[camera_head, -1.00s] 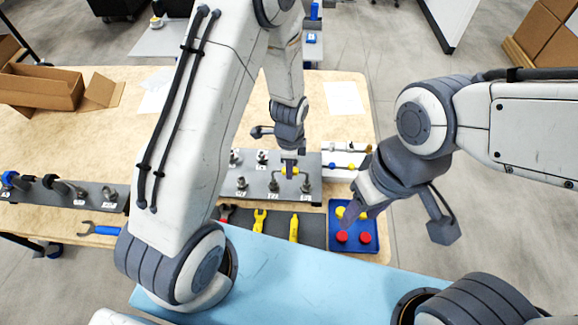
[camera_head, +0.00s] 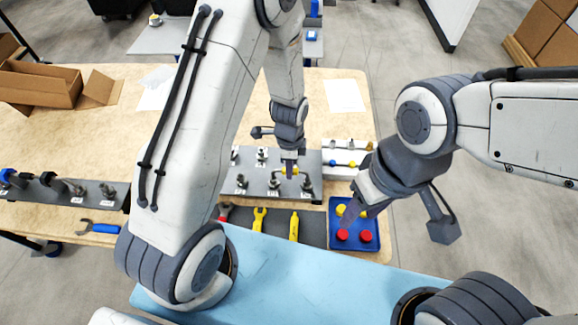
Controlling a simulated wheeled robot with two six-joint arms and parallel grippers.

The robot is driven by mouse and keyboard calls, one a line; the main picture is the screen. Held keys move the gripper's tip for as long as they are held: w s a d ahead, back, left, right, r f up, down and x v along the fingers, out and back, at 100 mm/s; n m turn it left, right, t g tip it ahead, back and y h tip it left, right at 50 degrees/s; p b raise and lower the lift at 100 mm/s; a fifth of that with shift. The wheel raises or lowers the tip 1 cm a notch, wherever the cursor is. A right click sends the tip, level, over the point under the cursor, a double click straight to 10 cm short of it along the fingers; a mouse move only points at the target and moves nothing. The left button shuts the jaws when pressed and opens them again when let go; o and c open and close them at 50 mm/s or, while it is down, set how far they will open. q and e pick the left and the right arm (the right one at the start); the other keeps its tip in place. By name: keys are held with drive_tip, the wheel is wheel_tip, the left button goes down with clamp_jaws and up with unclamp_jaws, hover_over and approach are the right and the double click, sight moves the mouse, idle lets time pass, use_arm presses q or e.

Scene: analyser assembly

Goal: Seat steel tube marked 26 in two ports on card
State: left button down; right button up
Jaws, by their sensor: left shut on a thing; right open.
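My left gripper (camera_head: 290,173) reaches down over the grey card (camera_head: 259,189) at the middle of the bench. It is shut on a small bent steel tube (camera_head: 283,172) with a yellow mark; the number cannot be read. The tube's ends are close to upright metal ports on the card, such as one port (camera_head: 306,184) at the right. I cannot tell whether the ends are inside the ports or just above them. My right gripper (camera_head: 350,218) is open over the blue tray (camera_head: 372,243), apart from the card.
The blue tray holds red and yellow caps (camera_head: 342,235). A dark mat with yellow-handled tools (camera_head: 294,226) lies in front of the card. A white rack (camera_head: 346,165) stands right of it. Another grey rack (camera_head: 90,194) with fittings is at left, near a blue wrench (camera_head: 100,229).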

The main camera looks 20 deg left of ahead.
use_arm(q)
drive_tip(key=shift+f, duration=0.3)
drive_tip(key=c, duration=0.7)
unclamp_jaws()
drive_tip(key=shift+r, duration=0.15)
wheel_tip(320, 180, up, 10)
drive_tip(key=shift+r+b, duration=0.15)
drive_tip(key=shift+b, duration=0.75)
